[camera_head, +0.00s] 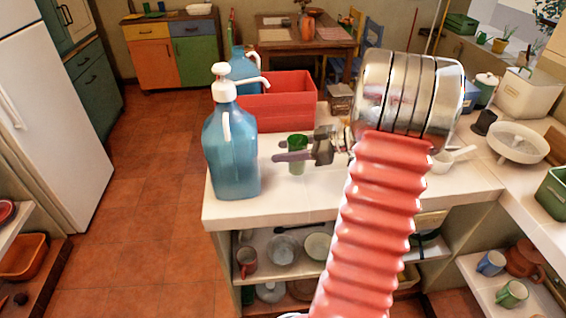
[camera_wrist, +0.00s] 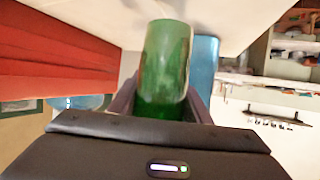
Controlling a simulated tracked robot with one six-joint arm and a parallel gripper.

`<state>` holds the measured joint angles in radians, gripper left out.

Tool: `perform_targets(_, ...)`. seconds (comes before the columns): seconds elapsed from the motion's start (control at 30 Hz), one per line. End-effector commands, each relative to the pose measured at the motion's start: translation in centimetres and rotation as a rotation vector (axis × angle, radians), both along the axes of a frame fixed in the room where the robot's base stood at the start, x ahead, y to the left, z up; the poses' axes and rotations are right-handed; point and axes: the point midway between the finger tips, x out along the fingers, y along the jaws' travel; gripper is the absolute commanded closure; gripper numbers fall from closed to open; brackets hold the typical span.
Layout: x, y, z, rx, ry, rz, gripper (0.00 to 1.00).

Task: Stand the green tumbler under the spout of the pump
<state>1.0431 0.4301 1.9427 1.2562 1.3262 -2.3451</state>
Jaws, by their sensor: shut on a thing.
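A blue pump bottle (camera_head: 230,152) with a white head and a spout pointing right stands at the left front of the white counter. The green tumbler (camera_head: 298,150) is right of the bottle, between the jaws of my gripper (camera_head: 297,156). In the wrist view the green tumbler (camera_wrist: 165,68) fills the space between the two dark fingers, and my gripper (camera_wrist: 162,103) is shut on it. A blue shape (camera_wrist: 204,62), likely the bottle, shows behind it. I cannot tell whether the tumbler's base touches the counter.
A red bin (camera_head: 278,100) and a second blue pump bottle (camera_head: 243,68) stand behind. A white bowl (camera_head: 518,142) and a white scoop (camera_head: 452,157) are to the right. The counter's front edge (camera_head: 300,215) is near; bare counter lies between bottle and tumbler.

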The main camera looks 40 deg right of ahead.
Motion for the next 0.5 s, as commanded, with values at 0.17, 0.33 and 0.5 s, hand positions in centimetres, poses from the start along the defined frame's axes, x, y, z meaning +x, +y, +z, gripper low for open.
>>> perform_targets(0.17, 0.0, 0.0, 0.0, 0.0, 0.0, -0.001, 0.82)
perform_targets(0.33, 0.0, 0.0, -1.4, 0.001, 0.001, -0.002, 0.82)
perform_targets(0.5, 0.0, -0.1, -3.3, 0.003, 0.0, -0.002, 0.82)
